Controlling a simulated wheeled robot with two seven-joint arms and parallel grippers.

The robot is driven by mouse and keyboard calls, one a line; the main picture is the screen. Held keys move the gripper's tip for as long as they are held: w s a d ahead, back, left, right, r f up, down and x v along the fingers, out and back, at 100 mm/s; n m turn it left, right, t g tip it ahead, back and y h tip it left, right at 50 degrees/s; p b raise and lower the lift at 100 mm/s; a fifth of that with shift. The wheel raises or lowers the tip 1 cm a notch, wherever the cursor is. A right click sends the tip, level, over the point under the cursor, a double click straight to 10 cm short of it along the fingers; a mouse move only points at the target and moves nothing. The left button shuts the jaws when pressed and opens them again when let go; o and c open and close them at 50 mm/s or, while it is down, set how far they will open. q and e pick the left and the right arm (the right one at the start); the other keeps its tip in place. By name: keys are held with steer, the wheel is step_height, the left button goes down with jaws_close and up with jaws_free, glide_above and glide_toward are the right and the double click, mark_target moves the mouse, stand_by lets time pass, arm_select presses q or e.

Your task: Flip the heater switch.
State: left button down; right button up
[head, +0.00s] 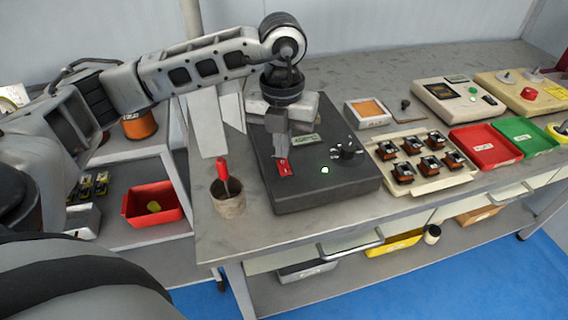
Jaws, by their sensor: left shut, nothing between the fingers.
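A dark grey control box (325,194) sits on the grey bench. I take the red switch to be the heater switch; the label's text is too small to read. My left gripper (281,154) points down over the box, shut and empty. Its tips are right at the far end of the red switch and hide part of it; I cannot tell whether they touch. My right gripper is not in view.
A cup (229,204) with a red-handled tool stands left of the box. A tray (440,180) of several coils lies at right, then red (484,146) and green (524,135) trays. Beige instruments (457,100) stand behind. Bench space in front of the cup is clear.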

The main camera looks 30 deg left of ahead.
mark_target(282, 162)
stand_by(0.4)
arm_select(q)
steer(key=shift+f+b, duration=0.85)
steer(key=shift+f, duration=0.2)
stand_by(0.5)
steer(key=shift+r, duration=0.15)
steer(key=shift+r+p, duration=2.55)
steer(key=shift+r, duration=0.9)
steer(key=shift+s+f, duration=0.1)
